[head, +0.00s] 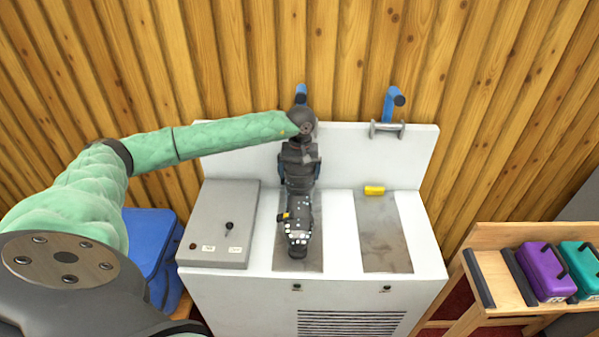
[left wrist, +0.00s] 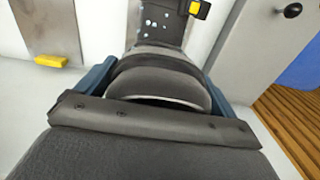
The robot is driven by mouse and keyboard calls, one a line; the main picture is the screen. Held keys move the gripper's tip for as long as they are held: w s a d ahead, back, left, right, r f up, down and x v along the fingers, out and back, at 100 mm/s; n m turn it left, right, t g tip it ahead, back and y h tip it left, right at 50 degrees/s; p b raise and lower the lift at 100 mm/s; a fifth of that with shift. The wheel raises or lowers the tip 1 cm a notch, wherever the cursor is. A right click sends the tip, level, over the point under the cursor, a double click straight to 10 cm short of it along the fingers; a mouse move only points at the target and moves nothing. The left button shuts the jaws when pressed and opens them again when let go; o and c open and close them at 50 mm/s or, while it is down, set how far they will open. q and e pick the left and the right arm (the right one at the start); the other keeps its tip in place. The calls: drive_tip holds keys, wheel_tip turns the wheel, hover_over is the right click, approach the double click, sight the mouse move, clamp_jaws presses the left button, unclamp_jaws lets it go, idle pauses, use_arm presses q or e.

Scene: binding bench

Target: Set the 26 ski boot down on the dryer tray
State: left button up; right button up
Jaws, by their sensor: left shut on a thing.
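My left gripper (head: 298,172) comes from above with blue fingers on both sides of the dark cuff of a ski boot (head: 298,225), shut on it. The boot points toward the front of the white machine, over the left grey plate (head: 312,258); whether its sole touches the plate cannot be told. It has white specks and a yellow and black piece at its side. In the left wrist view the boot's cuff (left wrist: 160,85) sits between the blue fingers (left wrist: 157,92). No number is readable. No part is clearly marked as the dryer tray. My right gripper is out of view.
The machine's right grey plate (head: 385,235) is empty except for a yellow block (head: 374,190) at its back. A grey control box (head: 222,222) with a knob stands left. Blue levers (head: 392,104) rise behind. A wooden rack (head: 490,240) with purple and teal cases stands right.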

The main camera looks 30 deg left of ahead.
use_arm(q)
drive_tip(key=shift+f+b, duration=0.3)
drive_tip(key=shift+b, duration=0.1)
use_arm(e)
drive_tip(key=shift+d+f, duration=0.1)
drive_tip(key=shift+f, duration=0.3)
use_arm(q)
drive_tip(key=o, duration=1.7)
wheel_tip(320, 180, up, 8)
drive_tip(key=b, duration=0.3)
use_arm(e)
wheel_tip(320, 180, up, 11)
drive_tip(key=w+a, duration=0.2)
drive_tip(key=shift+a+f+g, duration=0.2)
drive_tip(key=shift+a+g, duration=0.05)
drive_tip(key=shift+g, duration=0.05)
